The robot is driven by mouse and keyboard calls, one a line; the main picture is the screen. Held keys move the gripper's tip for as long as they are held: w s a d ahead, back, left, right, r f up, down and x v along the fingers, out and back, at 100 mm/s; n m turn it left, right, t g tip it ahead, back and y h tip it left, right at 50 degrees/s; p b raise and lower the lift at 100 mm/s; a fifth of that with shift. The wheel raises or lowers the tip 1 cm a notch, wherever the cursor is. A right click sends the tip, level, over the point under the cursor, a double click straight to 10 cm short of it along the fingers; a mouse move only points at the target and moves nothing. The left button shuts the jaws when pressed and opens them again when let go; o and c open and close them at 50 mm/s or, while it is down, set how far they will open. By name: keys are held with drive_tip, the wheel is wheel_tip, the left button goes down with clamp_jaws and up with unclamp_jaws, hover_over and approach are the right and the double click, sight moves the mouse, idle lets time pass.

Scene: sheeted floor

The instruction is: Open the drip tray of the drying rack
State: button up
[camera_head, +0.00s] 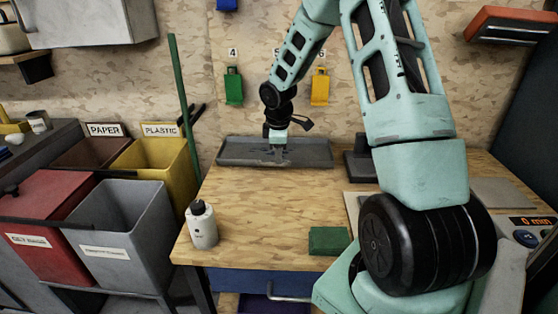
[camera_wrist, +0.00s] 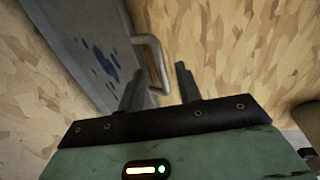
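A dark grey, shallow tray (camera_head: 235,155), which looks like the drip tray, lies at the back of the wooden table against the wall. In the wrist view, its grey surface (camera_wrist: 85,45) has dark blue spots, and a metal bar handle (camera_wrist: 150,48) stands out from its edge. My gripper (camera_head: 278,147) points down over the middle of the tray. In the wrist view, my gripper (camera_wrist: 160,72) has its two fingers apart, with part of the handle showing between them. I cannot tell whether either finger touches it. No separate drying rack is clear.
A white bottle (camera_head: 201,225) stands at the table's front left and a green block (camera_head: 328,240) at the front. Red, grey and yellow bins (camera_head: 165,150) stand left of the table. Green and yellow tags hang on the wall. The table's middle is clear.

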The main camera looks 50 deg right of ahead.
drive_tip(key=shift+w+d+f, duration=0.1)
drive_tip(key=shift+f, duration=0.75)
drive_tip(key=shift+w+d+f, duration=0.1)
drive_tip(key=shift+f, duration=0.7)
